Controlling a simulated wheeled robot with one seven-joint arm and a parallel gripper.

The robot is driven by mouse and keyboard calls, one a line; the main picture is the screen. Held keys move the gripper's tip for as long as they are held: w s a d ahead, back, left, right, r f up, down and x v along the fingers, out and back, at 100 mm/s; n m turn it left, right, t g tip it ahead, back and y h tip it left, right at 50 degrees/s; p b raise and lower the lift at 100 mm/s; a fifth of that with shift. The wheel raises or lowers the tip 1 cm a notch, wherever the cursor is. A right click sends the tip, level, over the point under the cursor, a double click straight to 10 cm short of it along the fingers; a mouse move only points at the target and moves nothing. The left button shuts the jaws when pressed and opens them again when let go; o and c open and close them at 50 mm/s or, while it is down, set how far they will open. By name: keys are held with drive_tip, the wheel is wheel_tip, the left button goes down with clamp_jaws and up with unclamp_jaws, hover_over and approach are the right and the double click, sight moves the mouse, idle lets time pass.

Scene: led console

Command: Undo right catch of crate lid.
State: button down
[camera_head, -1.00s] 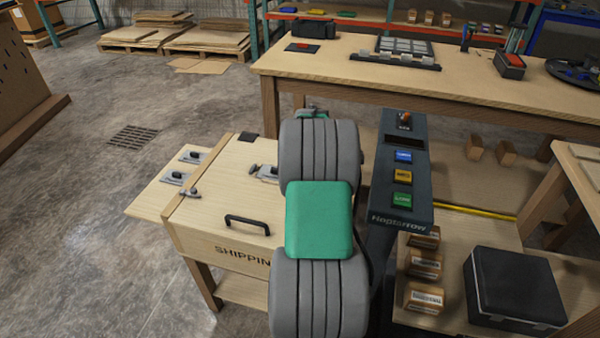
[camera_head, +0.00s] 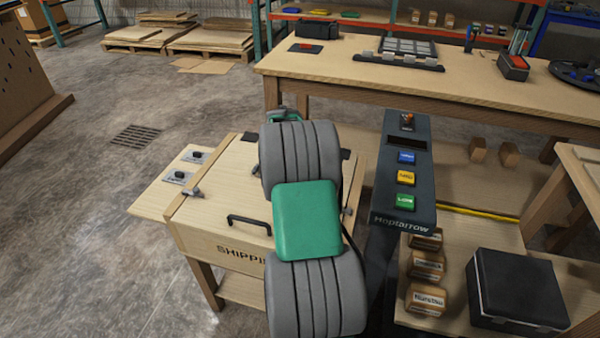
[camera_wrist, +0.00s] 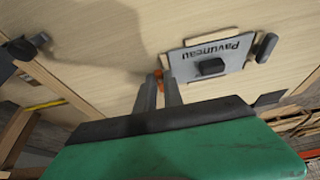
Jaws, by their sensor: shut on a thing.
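The wooden crate (camera_head: 222,222) stands left of centre in the head view, its lid (camera_head: 225,187) down, with a black handle (camera_head: 249,221) on it. A metal catch (camera_head: 191,193) shows at the lid's left end. I cannot tell if this piece belongs to the right catch. A grey label plate (camera_wrist: 208,62) with a black knob lies just right of the fingertips.
A dark console (camera_head: 408,170) with blue, yellow and green buttons stands right of my arm. A black case (camera_head: 515,290) and several small boxes (camera_head: 428,265) lie at lower right. A workbench (camera_head: 460,90) runs behind. Open floor (camera_head: 80,230) lies at left.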

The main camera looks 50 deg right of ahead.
drive_tip(key=shift+r, duration=0.1)
drive_tip(key=c, duration=1.5)
unclamp_jaws()
drive_tip(key=shift+o, duration=0.2)
drive_tip(key=v, duration=0.7)
drive_tip(key=shift+r, duration=0.25)
drive_tip(key=shift+a, duration=0.1)
drive_tip(key=a+r+n+y+p, duration=0.1)
drive_tip(key=a+r+n+p, duration=0.1)
drive_tip(key=a+r, duration=0.35)
drive_tip(key=a+r+n+t+p, duration=0.1)
drive_tip(key=a+r+n+p, duration=0.15)
drive_tip(key=a, duration=0.55)
drive_tip(key=a+r+n+y+p, duration=0.1)
drive_tip(key=a+r+p, duration=0.25)
drive_tip(key=a, duration=0.35)
drive_tip(key=s+a+r+n+y+p, duration=0.1)
drive_tip(key=s+a+n+p, duration=0.1)
drive_tip(key=s+a, duration=0.4)
drive_tip(key=s+a+r+n+y+p, duration=0.1)
drive_tip(key=s+a+n, duration=0.4)
drive_tip(key=a, duration=0.8)
drive_tip(key=s+r+p, duration=0.1)
drive_tip(key=s, duration=0.1)
drive_tip(key=shift+s+r, duration=0.25)
drive_tip(key=shift+s, duration=0.05)
